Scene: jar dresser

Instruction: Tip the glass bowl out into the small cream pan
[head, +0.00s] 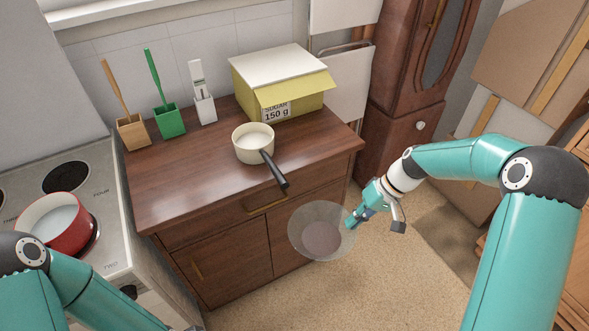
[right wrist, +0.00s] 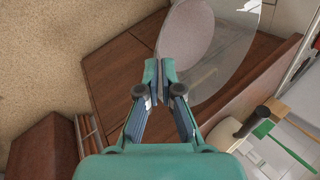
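The clear glass bowl (head: 321,231) is in the air in front of the dresser's right side, roughly level, with a flat pinkish-brown layer inside. My right gripper (head: 352,217) is shut on its right rim; the right wrist view shows the fingertips (right wrist: 159,77) closed at the edge of the bowl (right wrist: 222,40). The small cream pan (head: 250,150) stands upright on the dresser top, behind and left of the bowl. Its black handle (head: 274,170) points toward the front right. The pan's side also shows in the right wrist view (right wrist: 222,136). My left gripper is out of the picture.
The brown dresser (head: 180,190) carries a yellow sugar box (head: 284,85) behind the pan, and wooden, green (head: 169,121) and white holders with brushes at the back left. A red pot (head: 70,232) sits on the stove at left. The dresser top's front left is clear.

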